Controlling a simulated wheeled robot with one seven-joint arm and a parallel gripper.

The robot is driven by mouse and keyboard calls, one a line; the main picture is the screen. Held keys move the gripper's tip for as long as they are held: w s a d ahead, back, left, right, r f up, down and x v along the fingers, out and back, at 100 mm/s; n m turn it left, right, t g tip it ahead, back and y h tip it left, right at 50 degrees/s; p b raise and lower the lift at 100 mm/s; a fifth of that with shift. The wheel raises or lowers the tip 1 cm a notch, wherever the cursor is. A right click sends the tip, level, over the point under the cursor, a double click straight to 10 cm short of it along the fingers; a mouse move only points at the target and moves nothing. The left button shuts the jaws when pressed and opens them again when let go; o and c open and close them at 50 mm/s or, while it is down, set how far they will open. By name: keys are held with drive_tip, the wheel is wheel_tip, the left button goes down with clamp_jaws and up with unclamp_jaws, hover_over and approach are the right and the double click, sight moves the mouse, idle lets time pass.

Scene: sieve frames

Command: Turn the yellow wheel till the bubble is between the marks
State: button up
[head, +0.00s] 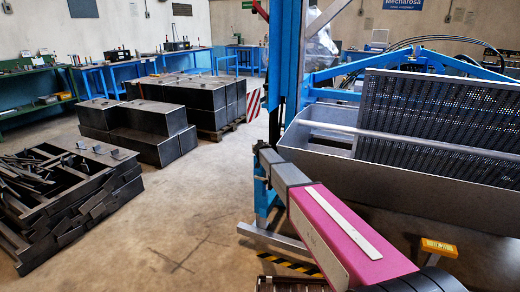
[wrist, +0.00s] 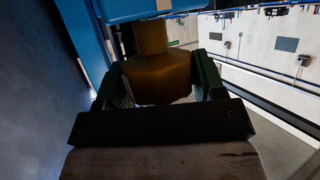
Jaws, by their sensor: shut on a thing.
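In the wrist view, my gripper (wrist: 162,78) has its two dark green fingers on either side of a dull yellow-brown faceted knob, which looks like the yellow wheel (wrist: 158,80). The gripper is shut on it. A round stem of the same colour (wrist: 151,38) rises from the wheel to a blue part above. In the head view, I cannot make out the gripper or the wheel. A small yellow block (head: 439,247) at the lower right may be the level. Its bubble and marks are too small to read.
A blue upright (head: 287,70) and a grey metal trough with a perforated panel (head: 440,115) stand close by on the right. Dark metal boxes (head: 150,130) and a stack of dark frames (head: 70,195) lie to the left. The concrete floor (head: 190,215) between is clear.

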drive_tip(key=shift+s+n+y, duration=0.1)
drive_tip(key=shift+n+y, duration=0.3)
drive_tip(key=shift+y, duration=0.1)
idle(0.4)
drive_tip(key=o, duration=0.9)
drive_tip(key=v, duration=1)
drive_tip(key=shift+s+r, duration=0.25)
drive_tip(key=shift+w+d, duration=0.1)
